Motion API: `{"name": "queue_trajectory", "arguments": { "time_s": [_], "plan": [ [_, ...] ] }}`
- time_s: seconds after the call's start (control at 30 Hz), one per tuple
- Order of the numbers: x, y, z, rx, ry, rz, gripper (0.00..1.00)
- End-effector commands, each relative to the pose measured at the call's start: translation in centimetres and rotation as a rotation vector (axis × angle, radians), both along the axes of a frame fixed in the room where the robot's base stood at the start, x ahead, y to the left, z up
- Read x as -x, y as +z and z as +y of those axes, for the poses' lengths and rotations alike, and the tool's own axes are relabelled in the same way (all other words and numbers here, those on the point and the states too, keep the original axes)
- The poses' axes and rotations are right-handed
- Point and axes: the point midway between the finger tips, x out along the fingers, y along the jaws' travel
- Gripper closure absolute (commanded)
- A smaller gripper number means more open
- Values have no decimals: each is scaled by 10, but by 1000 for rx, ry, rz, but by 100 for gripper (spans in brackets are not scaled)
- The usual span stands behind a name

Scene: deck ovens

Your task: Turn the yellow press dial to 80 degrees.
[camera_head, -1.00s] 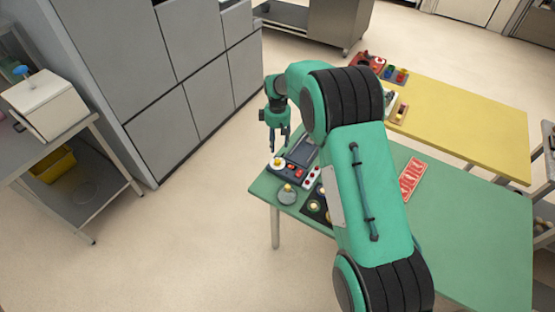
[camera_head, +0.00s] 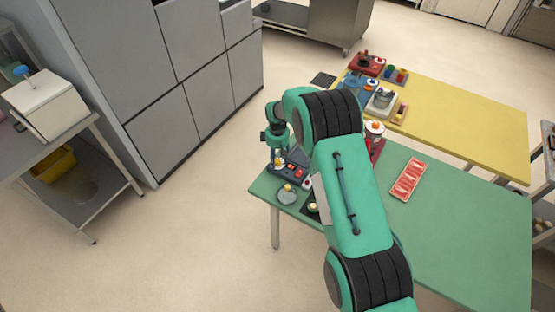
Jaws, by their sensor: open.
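A dark control panel (camera_head: 293,173) with red buttons stands at the left corner of the green table. A small pale yellow knob, seemingly the press dial (camera_head: 278,162), is at its left end; its pointer and angle are too small to read. My gripper (camera_head: 279,158) points down at this knob, with its open fingers at or just above it. The fingers partly cover the knob, and I cannot tell whether they touch it.
A round grey piece with a yellow top (camera_head: 287,194) stands near the table's front left corner. A red tray (camera_head: 408,179) lies on the green table (camera_head: 460,220). A yellow table (camera_head: 470,115) behind holds several items. My arm hides part of the green table.

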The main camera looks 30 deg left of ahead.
Motion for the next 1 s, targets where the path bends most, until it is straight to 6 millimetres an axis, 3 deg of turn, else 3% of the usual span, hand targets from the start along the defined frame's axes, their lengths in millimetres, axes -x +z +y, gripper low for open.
{"name": "queue_trajectory", "arguments": {
  "time_s": [0.33, 0.5, 0.57, 1.0],
  "plan": [
    [0, -2, 0, 0, 0, 0, 57],
    [0, -2, 0, 0, 0, 0, 91],
    [0, -2, 0, 0, 0, 0, 100],
    [0, -2, 0, 0, -60, 0, 100]
  ]
}}
